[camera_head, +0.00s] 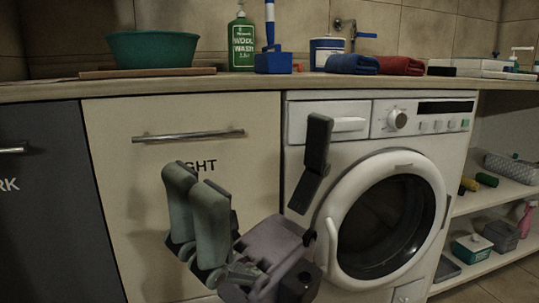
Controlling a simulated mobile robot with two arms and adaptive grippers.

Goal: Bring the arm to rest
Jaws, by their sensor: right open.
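My right gripper (255,160) is in the lower middle of the head view, in front of the cabinet and the washing machine. Its fingers are spread wide, with two grey-green pads on the left and a dark finger on the right. Nothing is between them. The washing machine (300,138) stands behind it with its round door (386,215) shut. My left gripper is not in view.
The worktop (225,86) carries a green basin (152,50), a wool wash bottle (242,42), a blue brush holder (273,62), and blue (352,64) and red (400,66) towels. A cream cabinet door (120,170) is shut. Open shelves (500,195) stand at right.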

